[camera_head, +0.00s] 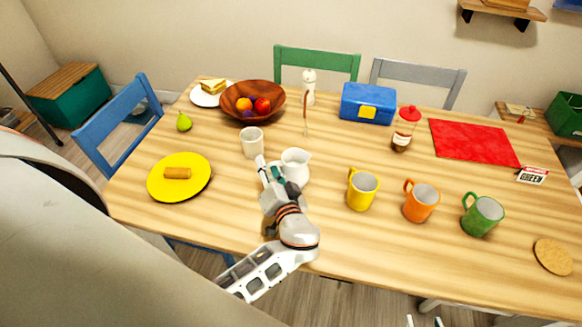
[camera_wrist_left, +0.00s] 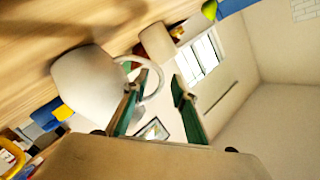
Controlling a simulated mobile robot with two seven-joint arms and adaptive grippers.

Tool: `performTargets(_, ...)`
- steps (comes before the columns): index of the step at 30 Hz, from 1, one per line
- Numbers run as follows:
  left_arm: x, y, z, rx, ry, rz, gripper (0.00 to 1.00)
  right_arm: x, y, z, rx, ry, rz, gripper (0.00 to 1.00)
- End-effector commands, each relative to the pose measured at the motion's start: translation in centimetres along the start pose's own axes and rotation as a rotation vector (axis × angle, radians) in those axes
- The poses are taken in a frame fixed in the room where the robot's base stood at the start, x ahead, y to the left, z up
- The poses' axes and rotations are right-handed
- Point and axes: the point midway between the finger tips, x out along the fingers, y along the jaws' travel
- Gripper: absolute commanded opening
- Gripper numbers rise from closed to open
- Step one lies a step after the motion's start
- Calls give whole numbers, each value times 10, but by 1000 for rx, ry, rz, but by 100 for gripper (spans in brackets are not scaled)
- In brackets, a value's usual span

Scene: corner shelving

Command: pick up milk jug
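The white milk jug (camera_head: 296,165) stands upright on the wooden table (camera_head: 330,235), near the middle. My left gripper (camera_head: 268,172) is at the jug's left side, low over the table. In the left wrist view the jug (camera_wrist_left: 88,88) is close, with its looped handle (camera_wrist_left: 158,88) at the fingertips. The left fingers (camera_wrist_left: 160,78) are apart, and the handle shows between or just beyond them; I cannot tell contact. Only the fingertips of my right gripper (camera_head: 424,321) show at the bottom edge of the head view, apart and empty, well away from the jug.
A beige cup (camera_head: 252,143) stands just behind my left gripper. A yellow mug (camera_head: 362,189), orange mug (camera_head: 420,203) and green mug (camera_head: 482,216) stand to the right. A yellow plate (camera_head: 162,188) lies left. The table front is mostly clear.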

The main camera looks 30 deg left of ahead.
Motion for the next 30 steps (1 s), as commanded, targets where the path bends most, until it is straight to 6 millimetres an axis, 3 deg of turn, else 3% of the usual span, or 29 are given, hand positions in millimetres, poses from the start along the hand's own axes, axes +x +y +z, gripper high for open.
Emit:
performTargets(9, -3, 0, 1, 0, -1, -1, 26, 1, 0, -1, 1, 2, 0, 40)
performTargets(10, -3, 0, 1, 0, -1, -1, 24, 0, 0, -1, 1, 2, 0, 40)
performTargets(13, -3, 0, 1, 0, -1, -1, 0, 0, 0, 0, 1, 1, 0, 40)
performTargets(30, -1, -2, -2, -2, 1, -2, 0, -1, 0, -2, 0, 1, 1, 40)
